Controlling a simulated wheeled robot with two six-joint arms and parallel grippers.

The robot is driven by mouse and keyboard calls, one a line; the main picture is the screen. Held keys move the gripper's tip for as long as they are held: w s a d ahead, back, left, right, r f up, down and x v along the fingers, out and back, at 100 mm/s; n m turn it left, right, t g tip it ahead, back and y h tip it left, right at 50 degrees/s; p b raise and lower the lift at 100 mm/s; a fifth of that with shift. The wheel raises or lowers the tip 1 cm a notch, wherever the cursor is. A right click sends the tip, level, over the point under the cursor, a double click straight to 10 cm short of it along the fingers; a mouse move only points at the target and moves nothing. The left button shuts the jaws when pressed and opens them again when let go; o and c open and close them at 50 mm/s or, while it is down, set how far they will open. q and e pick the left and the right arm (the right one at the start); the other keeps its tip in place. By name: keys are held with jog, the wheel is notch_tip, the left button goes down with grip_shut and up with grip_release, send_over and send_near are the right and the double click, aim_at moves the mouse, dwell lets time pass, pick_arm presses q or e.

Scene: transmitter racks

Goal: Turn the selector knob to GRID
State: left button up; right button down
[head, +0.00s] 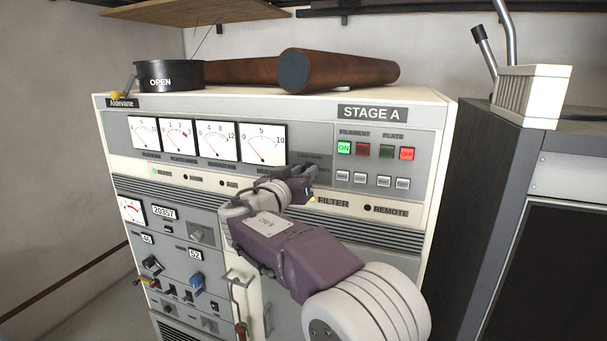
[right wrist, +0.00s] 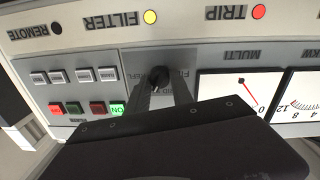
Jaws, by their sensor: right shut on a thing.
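The selector knob (right wrist: 158,76) is small and black on the grey panel, seen in the right wrist view, which looks at the panel upside down. My right gripper (right wrist: 161,86) is shut on it, one finger on each side. In the head view my right gripper (head: 303,180) is against the panel right of the meters and hides the knob. The small lettering around the knob is partly covered by the fingers, and I cannot read which position it points to. My left gripper is not in view.
The Stage A cabinet (head: 445,118) has a row of meters (head: 263,143) left of the knob and lit filament and plate buttons (head: 344,148) to its right. The yellow FILTER lamp (right wrist: 150,17) is lit. A dark cabinet (head: 477,200) stands at right.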

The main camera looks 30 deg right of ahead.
jog(key=shift+f+n+t+b, duration=0.1)
jog(key=shift+n+t+b, duration=0.4)
jog(key=shift+n+b, duration=4.65)
jog(key=shift+n+p, duration=0.65)
jog(key=shift+n, duration=0.3)
jog(key=c, duration=1.1)
grip_release()
jog(key=b+v, duration=0.4)
jog(key=v, duration=0.5)
